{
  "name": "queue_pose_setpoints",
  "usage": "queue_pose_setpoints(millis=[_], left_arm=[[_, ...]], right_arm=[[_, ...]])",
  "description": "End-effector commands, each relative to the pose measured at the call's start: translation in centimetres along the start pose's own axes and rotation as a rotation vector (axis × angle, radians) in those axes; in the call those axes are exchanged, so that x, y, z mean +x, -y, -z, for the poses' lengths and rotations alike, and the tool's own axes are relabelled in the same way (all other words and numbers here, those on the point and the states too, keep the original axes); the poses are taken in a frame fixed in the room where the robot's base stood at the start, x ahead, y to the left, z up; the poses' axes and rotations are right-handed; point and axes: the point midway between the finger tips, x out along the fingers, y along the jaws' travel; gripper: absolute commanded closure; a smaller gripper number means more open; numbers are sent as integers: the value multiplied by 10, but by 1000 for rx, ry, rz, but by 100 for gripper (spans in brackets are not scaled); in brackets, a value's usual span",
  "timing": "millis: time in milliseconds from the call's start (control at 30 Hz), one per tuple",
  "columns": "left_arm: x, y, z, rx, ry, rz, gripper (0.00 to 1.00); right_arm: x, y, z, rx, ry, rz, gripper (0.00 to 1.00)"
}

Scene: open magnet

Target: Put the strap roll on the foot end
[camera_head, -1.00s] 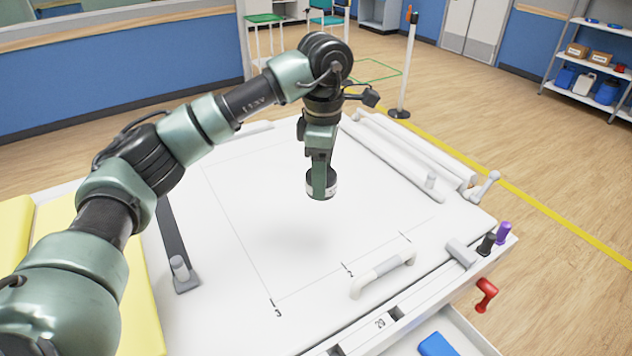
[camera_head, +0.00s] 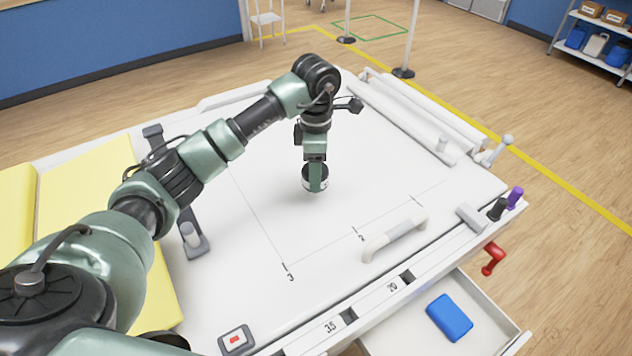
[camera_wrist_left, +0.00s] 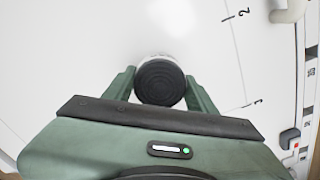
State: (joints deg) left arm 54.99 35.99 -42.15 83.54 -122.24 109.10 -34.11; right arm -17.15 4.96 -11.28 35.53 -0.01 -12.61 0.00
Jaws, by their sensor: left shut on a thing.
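The strap roll (camera_head: 306,178) is a short black and white cylinder with a dark ringed top. My left gripper (camera_head: 317,186) points down and is shut on it. In the left wrist view the roll (camera_wrist_left: 160,82) sits between both green fingers. It is over the white, line-marked table surface (camera_head: 260,150), with its shadow close beside it. I cannot tell whether it touches the surface. No label shows which end is the foot end. My right gripper is not in view.
A white handle (camera_head: 395,239) stands near the front edge. Yellow pads (camera_head: 90,215) lie at left and a dark strap bar (camera_head: 190,235) beside them. White rails (camera_head: 405,115) run along the far right. An open drawer holds a blue block (camera_head: 449,317). The middle surface is clear.

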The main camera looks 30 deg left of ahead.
Motion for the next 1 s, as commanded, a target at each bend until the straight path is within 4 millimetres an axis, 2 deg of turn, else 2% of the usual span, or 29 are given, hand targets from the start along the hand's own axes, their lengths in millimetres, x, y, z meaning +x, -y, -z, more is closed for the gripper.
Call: queue_pose_setpoints(millis=[167,400,800,833,900,1000], left_arm=[[12,0,-1,1,1,2,85],[45,1,0,1,1,2,85],[53,0,0,2,1,-1,85],[51,0,0,2,1,-1,35],[51,0,0,2,1,0,22],[51,0,0,2,1,0,22]], right_arm=[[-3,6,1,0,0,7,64],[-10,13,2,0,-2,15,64],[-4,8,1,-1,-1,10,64],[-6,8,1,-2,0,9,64],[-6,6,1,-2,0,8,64],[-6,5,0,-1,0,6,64]])
